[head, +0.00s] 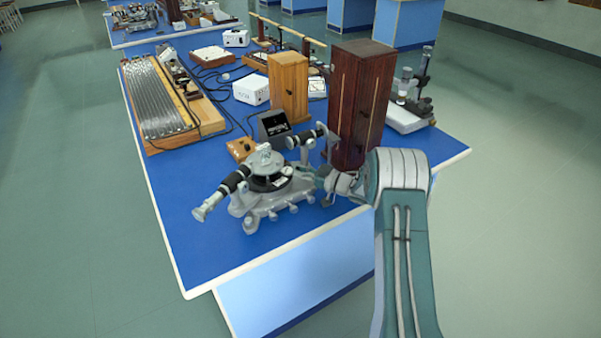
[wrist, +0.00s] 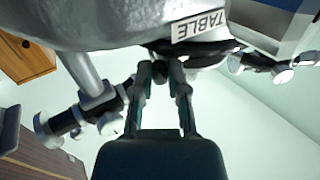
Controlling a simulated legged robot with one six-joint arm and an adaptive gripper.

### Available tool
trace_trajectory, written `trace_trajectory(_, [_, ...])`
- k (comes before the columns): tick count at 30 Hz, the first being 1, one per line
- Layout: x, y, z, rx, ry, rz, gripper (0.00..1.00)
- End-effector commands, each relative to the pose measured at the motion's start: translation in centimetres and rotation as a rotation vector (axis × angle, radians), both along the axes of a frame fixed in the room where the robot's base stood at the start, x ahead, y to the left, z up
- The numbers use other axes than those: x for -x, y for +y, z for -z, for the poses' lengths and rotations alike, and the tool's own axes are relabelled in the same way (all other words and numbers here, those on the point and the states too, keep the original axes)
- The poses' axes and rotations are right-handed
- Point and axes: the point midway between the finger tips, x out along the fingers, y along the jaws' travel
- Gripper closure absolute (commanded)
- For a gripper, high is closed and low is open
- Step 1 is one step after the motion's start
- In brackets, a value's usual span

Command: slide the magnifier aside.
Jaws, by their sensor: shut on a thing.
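The grey and black spectrometer (head: 272,185) stands at the near edge of the blue bench, with a telescope tube at its lower left and another at its upper right. My gripper (head: 323,174) reaches in from the right and is at the spectrometer's right side. In the wrist view my gripper (wrist: 162,70) has its fingertips at a small dark part under the disc labelled TABLE (wrist: 200,25). The fingers are closed on this part, which seems to be the magnifier; the fingers and the disc hide most of it.
A tall dark wooden cabinet (head: 358,105) stands close behind my gripper. A small wooden box (head: 241,149) and a black meter (head: 272,127) sit behind the spectrometer. A microscope (head: 412,100) is at the right. The bench's front left (head: 190,245) is clear.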

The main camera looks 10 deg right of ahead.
Motion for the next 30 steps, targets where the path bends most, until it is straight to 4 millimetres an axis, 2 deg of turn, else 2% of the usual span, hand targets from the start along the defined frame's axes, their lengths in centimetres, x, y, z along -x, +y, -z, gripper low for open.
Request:
trace_trajectory(19, [-0.37, 0.28, -0.26, 0.003, -0.005, 0.006, 1.0])
trace_trajectory(20, [-0.37, 0.28, -0.26, 0.003, -0.005, 0.006, 0.72])
trace_trajectory(21, [-0.37, 0.29, -0.26, 0.003, -0.005, 0.005, 0.55])
trace_trajectory(22, [-0.36, 0.3, -0.26, 0.003, -0.005, 0.005, 0.46])
trace_trajectory(30, [-0.21, 0.37, -0.27, 0.002, -0.005, 0.001, 0.46])
